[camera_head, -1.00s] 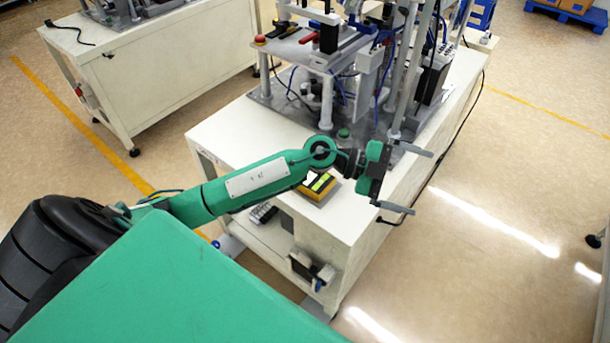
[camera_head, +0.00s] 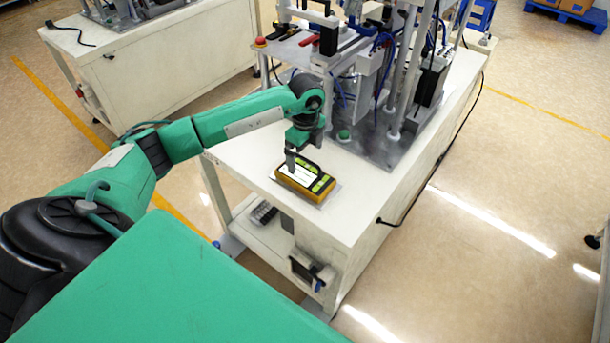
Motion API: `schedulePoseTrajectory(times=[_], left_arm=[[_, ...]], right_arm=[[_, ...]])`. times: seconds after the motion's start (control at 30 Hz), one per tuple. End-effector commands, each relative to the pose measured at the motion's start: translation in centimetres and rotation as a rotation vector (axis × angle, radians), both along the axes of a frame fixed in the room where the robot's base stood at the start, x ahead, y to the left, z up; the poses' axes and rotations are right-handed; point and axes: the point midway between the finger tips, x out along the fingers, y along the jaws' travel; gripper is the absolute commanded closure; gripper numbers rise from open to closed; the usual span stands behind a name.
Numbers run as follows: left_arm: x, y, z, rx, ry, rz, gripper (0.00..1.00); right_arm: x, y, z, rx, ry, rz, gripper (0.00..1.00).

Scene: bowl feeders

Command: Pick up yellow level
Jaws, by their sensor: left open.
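The yellow level (camera_head: 306,182) lies flat on the near corner of the white workbench top, on a thin grey sheet. It is a yellow-and-black box with pale, greenish-lit panels on top. My left gripper (camera_head: 291,163) points down just above the level's far left part. It is open, and no part of the level is visibly held. One finger shows in front of the level's edge; the other finger is mostly hidden, and I cannot tell whether the fingers touch the level. My right gripper is not in view.
The white workbench (camera_head: 232,172) carries a bowl feeder machine (camera_head: 365,75) with posts and cables right behind the level. A green button (camera_head: 344,135) stands close by. A second bench (camera_head: 165,75) is at the back left.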

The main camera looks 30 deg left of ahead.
Motion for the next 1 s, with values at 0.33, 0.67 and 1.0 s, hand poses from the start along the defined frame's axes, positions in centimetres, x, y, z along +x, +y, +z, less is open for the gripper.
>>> schedulePoseTrajectory(times=[0.33, 0.67, 1.0], left_arm=[[0.0, 0.0, -3.9, -0.001, -0.001, -0.002, 0.0], [-0.2, 0.4, -8.2, -0.004, -0.001, -0.003, 0.0], [-0.1, 0.4, -9.0, -0.003, -0.002, -0.003, 0.04]], right_arm=[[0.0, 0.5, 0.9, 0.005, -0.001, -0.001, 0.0], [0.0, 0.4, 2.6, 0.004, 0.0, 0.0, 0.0], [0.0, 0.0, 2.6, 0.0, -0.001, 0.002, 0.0]])
